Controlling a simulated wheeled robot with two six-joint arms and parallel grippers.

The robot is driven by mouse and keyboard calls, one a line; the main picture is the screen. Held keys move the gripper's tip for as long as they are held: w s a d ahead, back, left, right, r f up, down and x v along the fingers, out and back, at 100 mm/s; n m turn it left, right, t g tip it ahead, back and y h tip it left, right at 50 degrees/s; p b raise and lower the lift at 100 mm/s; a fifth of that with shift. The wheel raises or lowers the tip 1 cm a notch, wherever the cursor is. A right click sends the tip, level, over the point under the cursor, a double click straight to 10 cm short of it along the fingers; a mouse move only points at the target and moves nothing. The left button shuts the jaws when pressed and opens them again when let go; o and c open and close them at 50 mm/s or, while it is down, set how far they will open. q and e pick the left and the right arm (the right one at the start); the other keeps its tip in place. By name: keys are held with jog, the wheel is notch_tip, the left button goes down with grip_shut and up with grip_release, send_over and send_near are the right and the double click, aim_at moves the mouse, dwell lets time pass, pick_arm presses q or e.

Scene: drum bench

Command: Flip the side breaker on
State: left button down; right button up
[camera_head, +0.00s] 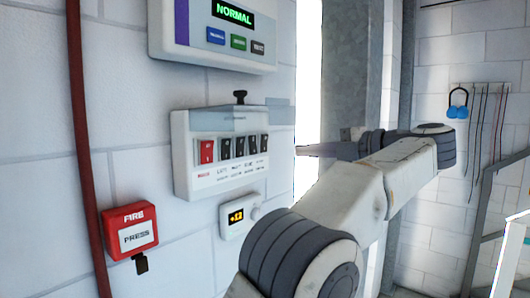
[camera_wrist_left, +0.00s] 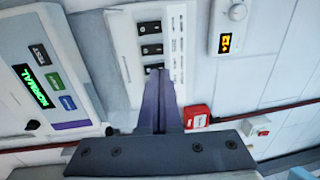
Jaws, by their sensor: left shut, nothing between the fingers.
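The white breaker panel (camera_head: 181,150) is on the wall in the head view, with one red switch (camera_head: 207,151) at its left end and several black switches (camera_head: 239,147) in a row. The labels below are too small to read, so I cannot tell which is the side breaker or how each switch stands. My left gripper (camera_head: 300,151) is shut and empty, pointing left at the panel from its right. In the left wrist view its fingertips (camera_wrist_left: 158,73) overlap the end of the row of black switches (camera_wrist_left: 151,49); contact cannot be told. The red switch is hidden there.
A display box reading NORMAL (camera_head: 213,55) hangs above the panel. A small display unit (camera_head: 239,217) and a red FIRE box (camera_head: 130,230) are below. A red pipe (camera_head: 80,130) runs down the left. A blue padlock-like item (camera_head: 457,103) hangs at the right.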

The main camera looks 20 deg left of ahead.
aim_at(255, 151)
pick_arm(q)
jog(key=p+x, duration=0.2)
jog(key=x, duration=0.9)
jog(key=shift+r+p, duration=0.2)
jog(key=shift+p, duration=0.15)
jog(key=shift+w+a+f, duration=0.1)
jog(key=shift+a+f, duration=0.05)
jog(key=shift+a, duration=0.25)
pick_arm(e)
notch_tip(255, 151, up, 3)
jog(key=shift+f, duration=0.1)
pick_arm(q)
jog(key=shift+f, duration=0.1)
pick_arm(e)
jog(key=shift+a, duration=0.1)
pick_arm(q)
jog(key=shift+w, duration=0.1)
jog(key=shift+a, duration=0.25)
jog(key=shift+d, duration=0.15)
pick_arm(e)
jog(key=shift+a, duration=0.4)
